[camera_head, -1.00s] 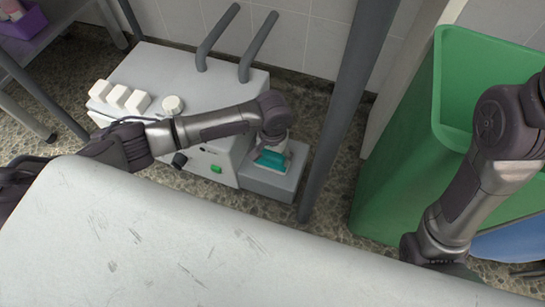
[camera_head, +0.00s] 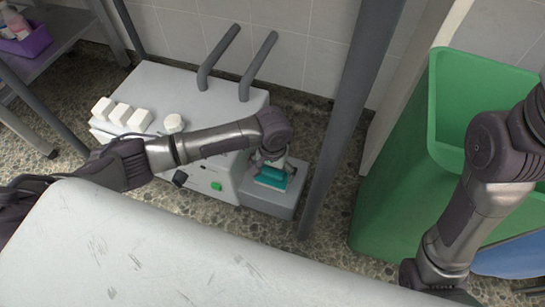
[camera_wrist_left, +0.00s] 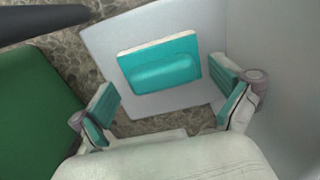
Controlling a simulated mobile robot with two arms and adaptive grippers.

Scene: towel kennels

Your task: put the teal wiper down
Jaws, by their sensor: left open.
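The teal wiper (camera_head: 272,178) lies on the top of a low grey box (camera_head: 268,199) at the side of the white machine. In the left wrist view the wiper (camera_wrist_left: 160,68) is a teal block with a raised rounded part and a pale edge, flat on the grey surface. My left gripper (camera_head: 270,161) is just above it. In the left wrist view its two teal-padded fingers (camera_wrist_left: 166,92) are spread wide, one on each side, with gaps between them and the wiper. My right arm comes down at the right; its gripper is hidden.
The white machine (camera_head: 185,92) has white blocks, a knob and a green button; two grey bars rise behind it. A grey post (camera_head: 345,120) stands right of the box, then a green bin (camera_head: 395,170). A pale worn tabletop (camera_head: 160,250) fills the front.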

